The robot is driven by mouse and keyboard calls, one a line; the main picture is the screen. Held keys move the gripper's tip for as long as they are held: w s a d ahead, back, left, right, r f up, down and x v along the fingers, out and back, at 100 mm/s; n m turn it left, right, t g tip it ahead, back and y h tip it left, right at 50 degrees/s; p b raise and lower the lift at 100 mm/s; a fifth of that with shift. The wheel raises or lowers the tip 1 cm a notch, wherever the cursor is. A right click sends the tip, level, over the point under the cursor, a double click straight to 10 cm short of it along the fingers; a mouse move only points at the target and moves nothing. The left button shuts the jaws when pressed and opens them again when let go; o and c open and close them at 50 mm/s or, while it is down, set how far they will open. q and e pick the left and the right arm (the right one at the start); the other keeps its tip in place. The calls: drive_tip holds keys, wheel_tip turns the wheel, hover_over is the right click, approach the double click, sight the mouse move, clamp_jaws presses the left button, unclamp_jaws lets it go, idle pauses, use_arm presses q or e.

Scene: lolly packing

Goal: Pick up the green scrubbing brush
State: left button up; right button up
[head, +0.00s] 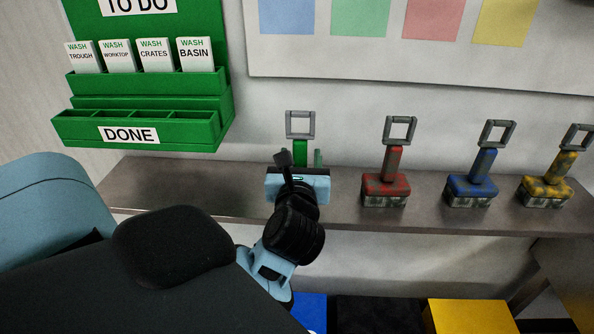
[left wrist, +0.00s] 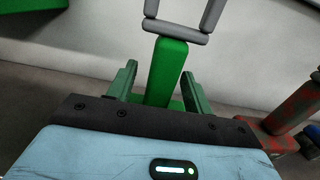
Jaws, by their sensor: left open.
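The green scrubbing brush (head: 300,150) stands upright on the shelf, with a grey square loop on top of its handle. In the head view my left gripper and wrist hide its lower part. In the left wrist view the green handle (left wrist: 166,68) rises between the two green fingers of my left gripper (left wrist: 161,85). The fingers are open, one on each side of the handle, with a visible gap to it. The brush's base is mostly hidden behind the gripper body. My right gripper is not in view.
Red (head: 386,190), blue (head: 472,190) and yellow (head: 546,188) brushes stand in a row to the right on the grey shelf (head: 235,190). A green card rack (head: 215,131) hangs on the wall at upper left. A yellow object (head: 468,316) lies below the shelf.

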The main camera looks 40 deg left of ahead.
sight(300, 117)
use_arm(q)
drive_tip(key=shift+x, duration=0.8)
drive_tip(key=shift+f, duration=0.1)
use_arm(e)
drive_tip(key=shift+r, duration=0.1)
use_arm(q)
drive_tip(key=shift+c, duration=0.3)
clamp_jaws()
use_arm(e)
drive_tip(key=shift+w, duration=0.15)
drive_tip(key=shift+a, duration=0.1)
use_arm(q)
wheel_tip(300, 117, up, 9)
drive_tip(key=shift+f+p, duration=0.1)
drive_tip(key=shift+p, duration=0.75)
drive_tip(key=shift+r, duration=0.65)
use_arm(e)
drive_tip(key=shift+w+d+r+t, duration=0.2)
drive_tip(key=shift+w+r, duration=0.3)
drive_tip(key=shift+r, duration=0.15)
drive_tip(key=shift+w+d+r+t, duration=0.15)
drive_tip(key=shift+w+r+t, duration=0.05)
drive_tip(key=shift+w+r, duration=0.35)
